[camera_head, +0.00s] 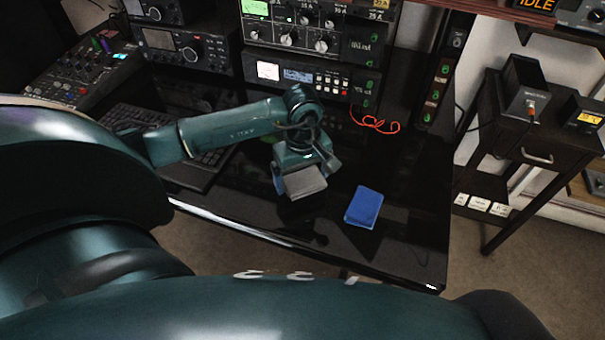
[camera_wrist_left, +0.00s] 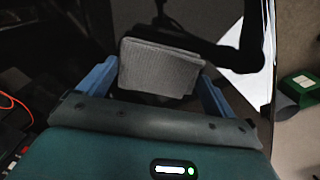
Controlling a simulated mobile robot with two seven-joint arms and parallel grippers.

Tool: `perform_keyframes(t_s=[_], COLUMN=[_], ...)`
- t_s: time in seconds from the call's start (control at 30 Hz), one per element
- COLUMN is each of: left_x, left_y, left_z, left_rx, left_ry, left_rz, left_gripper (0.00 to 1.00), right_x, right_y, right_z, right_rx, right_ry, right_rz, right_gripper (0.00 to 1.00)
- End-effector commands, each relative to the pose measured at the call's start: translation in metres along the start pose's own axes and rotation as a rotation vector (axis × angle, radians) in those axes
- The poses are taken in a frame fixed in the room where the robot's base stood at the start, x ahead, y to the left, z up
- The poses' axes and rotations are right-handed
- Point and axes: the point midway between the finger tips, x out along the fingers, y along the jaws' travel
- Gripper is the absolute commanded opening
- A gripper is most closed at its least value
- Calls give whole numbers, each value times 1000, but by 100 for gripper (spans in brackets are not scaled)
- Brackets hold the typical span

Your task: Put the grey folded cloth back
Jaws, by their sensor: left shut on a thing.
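The grey folded cloth (camera_head: 306,183) is held in my left gripper (camera_head: 303,177) over the black desk (camera_head: 410,215). In the left wrist view the cloth (camera_wrist_left: 160,67) lies between the two blue fingers of the left gripper (camera_wrist_left: 155,80), which are shut on its sides. Its folded edge and ribbed face show there. I cannot tell how high it is above the desk top. My right gripper is in neither view.
A blue block-like item (camera_head: 363,207) lies on the desk right of the cloth. The desk's front right is clear.

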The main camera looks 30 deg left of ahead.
Motion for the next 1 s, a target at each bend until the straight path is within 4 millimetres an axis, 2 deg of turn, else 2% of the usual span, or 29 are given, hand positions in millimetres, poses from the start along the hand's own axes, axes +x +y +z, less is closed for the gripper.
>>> perform_keyframes(t_s=[0.17, 0.2, 0.3, 0.63, 0.77, 1.0], left_x=[3, 4, 2, -4, -24, -77], left_y=[0, 0, 0, 0, 1, 1], left_z=[0, 0, 0, 0, -1, -1], left_rx=[0, 0, 0, -1, -1, 0], left_ry=[1, 0, 0, 0, 3, 3], left_rz=[0, 0, -1, 1, 4, 3], left_gripper=[73, 92, 100, 100, 100, 100], right_x=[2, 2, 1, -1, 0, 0], right_y=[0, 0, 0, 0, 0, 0], right_z=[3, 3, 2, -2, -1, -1], right_rx=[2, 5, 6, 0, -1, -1], right_ry=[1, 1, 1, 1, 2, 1], right_rz=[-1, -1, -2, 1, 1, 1], right_gripper=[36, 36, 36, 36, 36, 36])
